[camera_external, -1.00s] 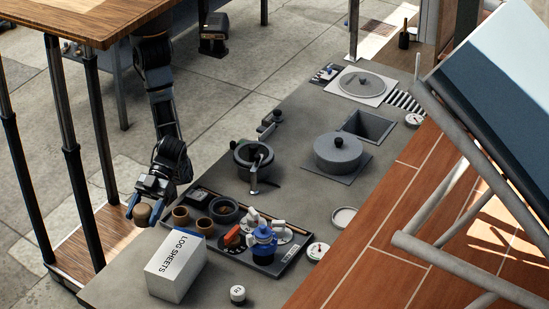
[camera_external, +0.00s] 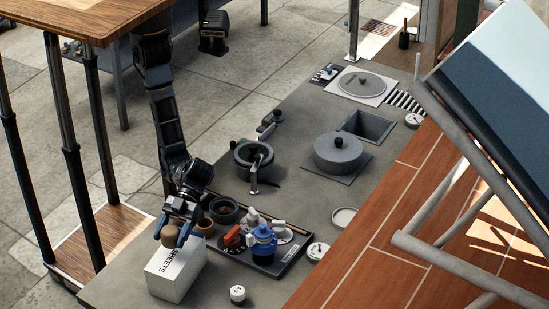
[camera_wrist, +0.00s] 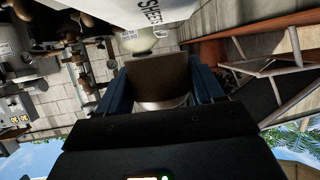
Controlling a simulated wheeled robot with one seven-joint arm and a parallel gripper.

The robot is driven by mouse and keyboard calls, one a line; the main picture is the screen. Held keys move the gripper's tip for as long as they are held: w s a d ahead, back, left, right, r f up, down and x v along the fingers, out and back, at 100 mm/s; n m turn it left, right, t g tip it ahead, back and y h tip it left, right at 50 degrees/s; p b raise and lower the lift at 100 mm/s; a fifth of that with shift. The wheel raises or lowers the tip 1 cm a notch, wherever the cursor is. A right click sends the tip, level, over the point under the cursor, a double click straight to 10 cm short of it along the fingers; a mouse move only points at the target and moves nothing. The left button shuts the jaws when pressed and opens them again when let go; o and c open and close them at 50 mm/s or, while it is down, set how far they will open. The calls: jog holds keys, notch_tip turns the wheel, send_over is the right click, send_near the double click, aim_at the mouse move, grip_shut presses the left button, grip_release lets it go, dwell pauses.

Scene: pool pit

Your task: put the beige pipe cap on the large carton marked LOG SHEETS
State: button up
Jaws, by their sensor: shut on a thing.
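The white LOG SHEETS carton (camera_external: 168,283) stands at the near left of the grey counter. Its lettering is partly hidden by my gripper in the external view. The carton (camera_wrist: 160,10) also shows at the top of the wrist view. My gripper (camera_external: 172,236) is over the carton's far edge, shut on the beige pipe cap (camera_external: 169,237), which looks brownish here. In the wrist view the cap (camera_wrist: 158,77) sits between the blue fingers of my gripper (camera_wrist: 160,88). Whether the cap touches the carton's top, I cannot tell.
A dark tray (camera_external: 285,262) beside the carton holds a blue valve (camera_external: 263,240), an orange part and other fittings. A brown cup (camera_external: 205,227) stands close to my gripper. A small white round item (camera_external: 237,294) lies at the right of the carton.

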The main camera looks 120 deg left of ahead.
aim_at(174, 252)
jog(key=shift+w+f+p, duration=0.1)
jog(key=shift+f+p, duration=0.2)
jog(key=shift+f, duration=1.8)
jog(key=shift+f, duration=0.15)
jog(key=o, duration=1)
jog(key=b+v, duration=0.1)
jog(key=v, duration=1.1)
jog(key=shift+a, duration=0.1)
